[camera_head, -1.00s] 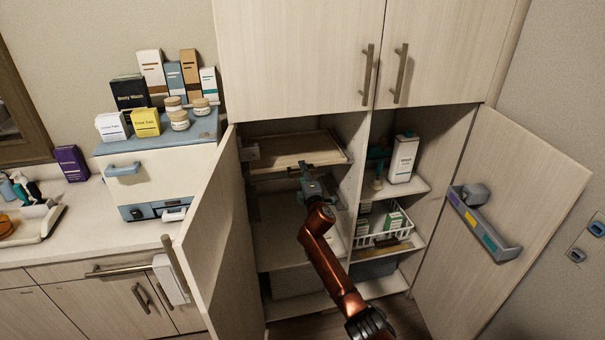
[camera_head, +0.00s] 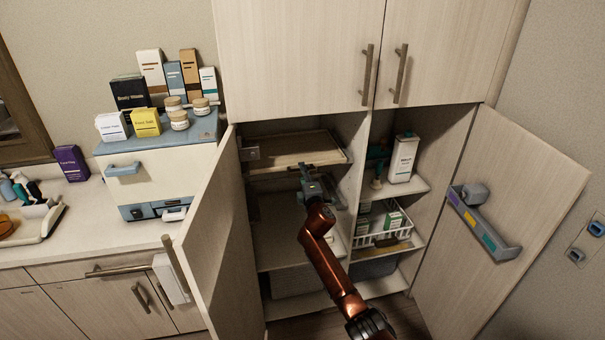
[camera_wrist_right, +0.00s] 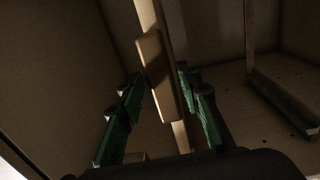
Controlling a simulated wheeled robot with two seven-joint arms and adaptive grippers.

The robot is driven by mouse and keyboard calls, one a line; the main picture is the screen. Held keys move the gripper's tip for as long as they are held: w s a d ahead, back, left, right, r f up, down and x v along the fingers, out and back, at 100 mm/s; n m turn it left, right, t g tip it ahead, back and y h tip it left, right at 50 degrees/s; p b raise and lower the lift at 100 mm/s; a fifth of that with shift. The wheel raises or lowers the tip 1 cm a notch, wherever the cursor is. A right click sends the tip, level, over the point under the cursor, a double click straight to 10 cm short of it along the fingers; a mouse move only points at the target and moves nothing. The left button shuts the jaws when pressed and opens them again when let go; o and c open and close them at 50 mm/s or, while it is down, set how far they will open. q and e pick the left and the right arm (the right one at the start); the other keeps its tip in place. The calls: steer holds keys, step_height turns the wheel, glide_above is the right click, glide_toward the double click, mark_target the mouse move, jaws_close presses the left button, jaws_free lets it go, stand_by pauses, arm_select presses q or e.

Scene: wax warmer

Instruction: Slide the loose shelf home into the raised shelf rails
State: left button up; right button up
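The loose shelf (camera_head: 290,159) is a flat wooden board with a raised rim, lying in the upper part of the cabinet's left compartment. My right gripper (camera_head: 306,168) is at its front edge, with the arm reaching up from below. The rails beneath the board are mostly hidden. My left gripper is not in view.
The open left door (camera_head: 212,235) and open right door (camera_head: 515,185) flank the cabinet. A centre divider (camera_head: 355,180) stands right of the shelf. A lower fixed shelf (camera_head: 285,245) lies below. The right compartment holds a white bottle (camera_head: 403,158) and a wire basket (camera_head: 385,222).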

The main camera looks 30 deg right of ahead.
steer(key=p+v, duration=0.4)
steer(key=v, duration=0.2)
steer(key=shift+s, duration=0.3)
stand_by(0.8)
steer(key=shift+s, duration=0.1)
stand_by(0.4)
